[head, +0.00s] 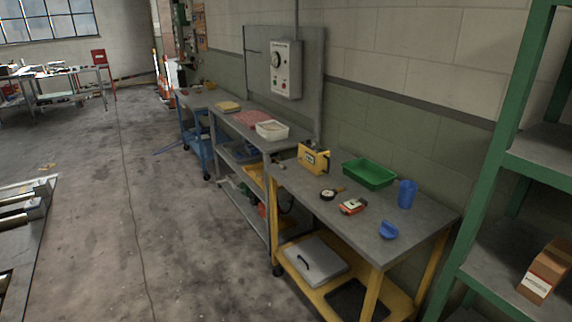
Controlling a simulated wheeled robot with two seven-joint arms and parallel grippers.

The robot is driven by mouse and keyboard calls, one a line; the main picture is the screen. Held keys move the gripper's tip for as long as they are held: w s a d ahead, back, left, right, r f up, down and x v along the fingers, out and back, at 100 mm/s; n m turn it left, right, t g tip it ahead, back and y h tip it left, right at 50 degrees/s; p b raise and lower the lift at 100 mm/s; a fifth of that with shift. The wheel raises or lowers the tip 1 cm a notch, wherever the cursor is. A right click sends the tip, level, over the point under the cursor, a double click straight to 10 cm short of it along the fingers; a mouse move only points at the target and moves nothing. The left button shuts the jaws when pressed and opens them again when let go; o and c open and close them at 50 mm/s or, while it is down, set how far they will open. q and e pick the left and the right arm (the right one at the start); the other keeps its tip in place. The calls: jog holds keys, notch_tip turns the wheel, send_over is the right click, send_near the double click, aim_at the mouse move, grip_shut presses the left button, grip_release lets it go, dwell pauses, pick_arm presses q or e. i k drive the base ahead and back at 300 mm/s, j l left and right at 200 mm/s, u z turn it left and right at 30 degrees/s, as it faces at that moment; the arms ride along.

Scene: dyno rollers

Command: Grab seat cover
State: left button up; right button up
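I cannot tell for certain which thing is the seat cover. A flat reddish-pink cloth-like piece (250,119) lies on the middle grey workbench (274,146), behind a white bin (271,130). A flat yellowish piece (228,106) lies farther back on the same row of benches. Both are small in the head view, so their material is unclear. Neither of my grippers is in view.
The nearest bench (345,227) holds a yellow device (313,158), a green tray (369,174), a blue cup (407,194) and small tools. A green shelf rack (490,150) stands at the right. A blue cart (200,148) stands farther back. The floor left of the benches is mostly clear.

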aim_at(317, 263)
jog(key=i+j+u, duration=0.1)
jog(key=i+u, duration=0.25)
jog(key=i, duration=0.3)
jog(key=i+u, duration=0.35)
jog(key=i, duration=0.25)
jog(key=i+j+z, duration=0.15)
jog(key=i+z, duration=0.3)
jog(key=i+j+z, duration=0.25)
jog(key=i+z, duration=0.15)
jog(key=i+j+z, duration=0.6)
jog(key=j+z, duration=0.3)
jog(key=i+j+z, duration=0.2)
jog(key=j+z, duration=0.2)
jog(key=j, duration=0.15)
